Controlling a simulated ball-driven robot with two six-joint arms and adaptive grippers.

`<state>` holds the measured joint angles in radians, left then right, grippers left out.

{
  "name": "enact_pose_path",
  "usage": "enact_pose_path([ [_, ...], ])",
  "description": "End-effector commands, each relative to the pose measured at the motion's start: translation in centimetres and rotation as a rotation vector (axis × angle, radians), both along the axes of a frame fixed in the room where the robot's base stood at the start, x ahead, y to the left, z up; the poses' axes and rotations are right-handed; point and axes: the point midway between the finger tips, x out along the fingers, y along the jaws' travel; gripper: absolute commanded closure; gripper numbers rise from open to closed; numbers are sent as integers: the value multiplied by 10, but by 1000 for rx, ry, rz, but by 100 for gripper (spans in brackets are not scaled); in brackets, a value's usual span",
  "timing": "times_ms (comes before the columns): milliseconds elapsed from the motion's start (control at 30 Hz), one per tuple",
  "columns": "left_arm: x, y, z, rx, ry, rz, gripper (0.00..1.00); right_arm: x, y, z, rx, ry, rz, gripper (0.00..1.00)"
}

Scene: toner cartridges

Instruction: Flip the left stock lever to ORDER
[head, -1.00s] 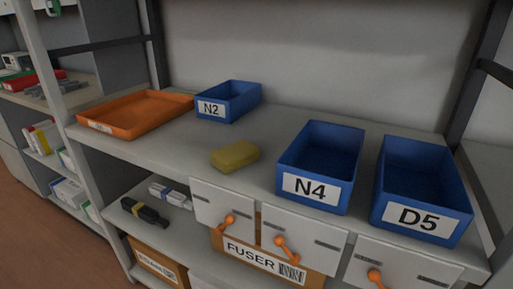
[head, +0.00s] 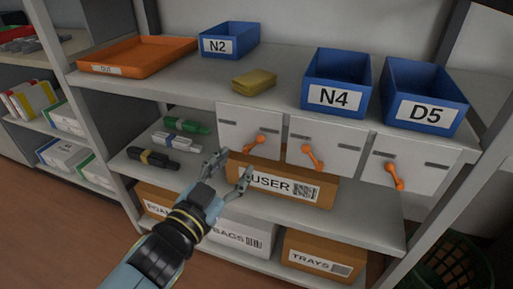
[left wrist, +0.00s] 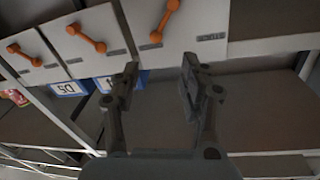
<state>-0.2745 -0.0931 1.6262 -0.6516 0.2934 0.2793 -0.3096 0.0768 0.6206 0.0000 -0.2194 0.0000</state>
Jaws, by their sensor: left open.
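The left stock lever (head: 254,144) is orange and sits on the leftmost white panel (head: 235,120) under the upper shelf edge; it slants to the lower left. In the left wrist view, which is upside down, it shows at the top (left wrist: 165,20). The panel's small dark labels are too small to read. My left gripper (head: 231,168) is open and empty, below and left of the lever, apart from it. Its two fingers also show in the left wrist view (left wrist: 160,68). My right gripper is out of view.
A middle lever (head: 312,157) and a right lever (head: 394,176) slant to the lower right. A FUSER box (head: 300,188) stands behind and below my gripper. Toner cartridges (head: 172,160) lie left on the lower shelf. A yellow block (head: 254,82) and blue bins (head: 336,80) stand above.

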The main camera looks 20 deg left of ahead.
Motion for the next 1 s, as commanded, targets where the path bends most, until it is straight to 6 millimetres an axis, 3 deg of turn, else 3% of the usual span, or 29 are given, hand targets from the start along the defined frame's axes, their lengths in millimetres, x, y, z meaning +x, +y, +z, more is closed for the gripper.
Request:
enact_pose_path([
  [100,24,-3,3,-2,-4,1,56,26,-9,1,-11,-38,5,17],
  [200,44,-6,2,-1,-4,0,56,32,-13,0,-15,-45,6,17],
  [500,89,-13,1,-1,-1,1,56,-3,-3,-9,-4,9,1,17],
  [667,95,-14,1,-1,1,1,56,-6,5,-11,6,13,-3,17],
  [867,96,-14,1,-1,1,1,56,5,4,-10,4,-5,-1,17],
  [1000,96,-14,1,-1,1,1,72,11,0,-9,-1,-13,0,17],
])
